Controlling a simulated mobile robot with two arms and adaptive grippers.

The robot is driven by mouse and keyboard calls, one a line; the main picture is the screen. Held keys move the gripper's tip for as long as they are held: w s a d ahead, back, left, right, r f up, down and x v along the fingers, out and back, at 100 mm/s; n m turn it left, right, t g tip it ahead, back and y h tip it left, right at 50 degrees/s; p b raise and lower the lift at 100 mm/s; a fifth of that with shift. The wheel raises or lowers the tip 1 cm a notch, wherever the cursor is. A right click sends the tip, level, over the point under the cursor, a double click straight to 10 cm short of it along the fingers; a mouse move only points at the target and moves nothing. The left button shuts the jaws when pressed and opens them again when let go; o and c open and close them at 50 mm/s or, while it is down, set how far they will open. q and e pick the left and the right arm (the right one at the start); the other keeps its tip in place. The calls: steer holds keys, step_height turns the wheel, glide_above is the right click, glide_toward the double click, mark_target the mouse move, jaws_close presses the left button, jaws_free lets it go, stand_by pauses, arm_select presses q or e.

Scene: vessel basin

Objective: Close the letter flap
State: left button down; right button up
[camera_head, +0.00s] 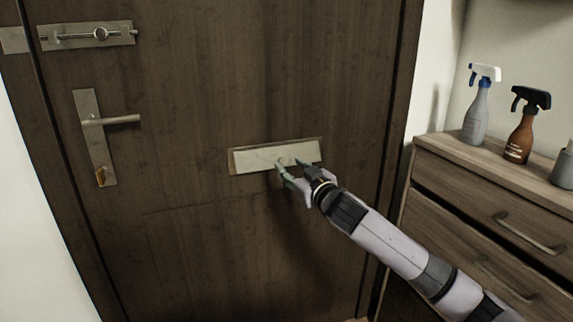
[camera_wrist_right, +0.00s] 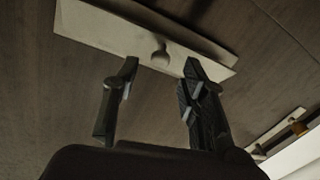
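The letter flap (camera_head: 262,158) is a pale metal plate in a slot frame low on the dark wooden door. It looks tilted slightly out from its frame, with a dark gap along its top edge. In the right wrist view the flap (camera_wrist_right: 120,35) has a small round knob (camera_wrist_right: 161,57) at its middle. My right gripper (camera_head: 290,163) is in front of the flap's lower edge. In the right wrist view its two fingers (camera_wrist_right: 160,70) are apart, on either side of the knob, with nothing between them. I cannot tell whether they touch the flap. My left gripper is not in view.
The door (camera_head: 200,80) has a lever handle (camera_head: 122,120) and a slide bolt (camera_head: 88,35) at left. A wooden dresser (camera_head: 480,185) stands at right with a grey spray bottle (camera_head: 476,115) and a brown one (camera_head: 521,138) on top. The door around the flap is clear.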

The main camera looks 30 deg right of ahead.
mark_target(284, 162)
steer(key=shift+w+d, duration=0.15)
steer(key=shift+w, duration=1.45)
steer(key=shift+c, duration=0.3)
jaws_close()
